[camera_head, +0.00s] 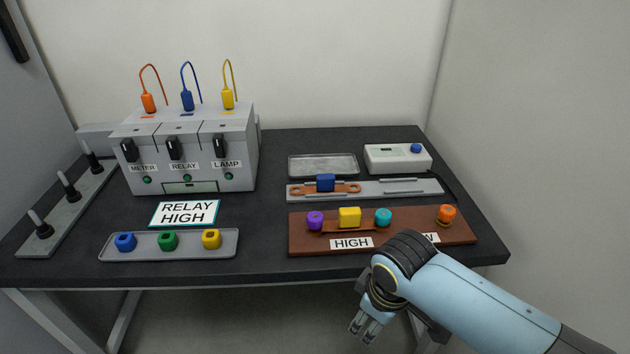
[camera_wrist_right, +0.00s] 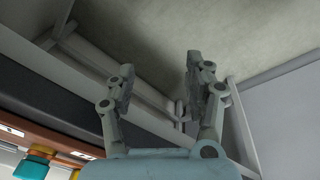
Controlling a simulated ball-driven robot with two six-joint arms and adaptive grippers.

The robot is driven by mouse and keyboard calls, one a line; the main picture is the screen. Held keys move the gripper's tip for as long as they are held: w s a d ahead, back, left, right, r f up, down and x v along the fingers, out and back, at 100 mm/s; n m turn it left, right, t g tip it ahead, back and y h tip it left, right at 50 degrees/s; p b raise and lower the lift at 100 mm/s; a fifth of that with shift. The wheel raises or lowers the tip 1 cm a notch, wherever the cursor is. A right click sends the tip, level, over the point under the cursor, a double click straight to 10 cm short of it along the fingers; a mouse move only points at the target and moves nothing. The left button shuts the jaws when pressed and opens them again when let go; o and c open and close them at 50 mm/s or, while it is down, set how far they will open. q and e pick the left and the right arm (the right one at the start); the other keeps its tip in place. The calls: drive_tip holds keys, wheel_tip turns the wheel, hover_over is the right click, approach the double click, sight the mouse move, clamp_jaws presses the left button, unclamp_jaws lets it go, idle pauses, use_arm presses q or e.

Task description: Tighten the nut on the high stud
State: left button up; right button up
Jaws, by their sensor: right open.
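A brown board (camera_head: 400,236) lies at the table's front right, with a HIGH label (camera_head: 351,243) on its front. Above that label are a purple knob (camera_head: 315,220), a yellow block (camera_head: 349,217) and a teal knob (camera_head: 383,217). I cannot tell which piece is the nut. An orange knob (camera_head: 446,214) stands at the board's right end; my right arm partly hides the label beside it. My right gripper (camera_head: 364,328) hangs below the table's front edge, fingers apart and empty. It also shows open in the wrist view (camera_wrist_right: 160,80). My left gripper is not in view.
Behind the board lie a grey strip with a blue-handled orange wrench (camera_head: 341,188), an empty metal tray (camera_head: 300,167) and a white box (camera_head: 385,160). A tray (camera_head: 145,251) with coloured blocks, a RELAY HIGH card (camera_head: 184,213) and a switch box (camera_head: 232,180) stand left.

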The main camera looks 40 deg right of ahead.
drive_tip(key=w+r+n+p, duration=0.1)
drive_tip(key=w+r+p, duration=0.1)
drive_tip(key=w+r, duration=0.35)
drive_tip(key=n+g+p, duration=0.2)
drive_tip(key=n, duration=0.5)
approach(313, 216)
drive_tip(key=shift+y, duration=0.4)
drive_tip(key=f, duration=0.6)
drive_tip(key=f+b, duration=0.1)
drive_tip(key=f, duration=0.2)
drive_tip(key=shift+d+f, duration=0.15)
drive_tip(key=shift+d, duration=0.15)
drive_tip(key=shift+s, duration=0.1)
clamp_jaws()
drive_tip(key=shift+r+m+p, duration=0.25)
drive_tip(key=shift+m+p, duration=0.65)
drive_tip(key=shift+f+m+p, duration=0.15)
drive_tip(key=shift+m+p, duration=0.3)
drive_tip(key=shift+m, duration=0.75)
drive_tip(key=shift+f, duration=0.1)
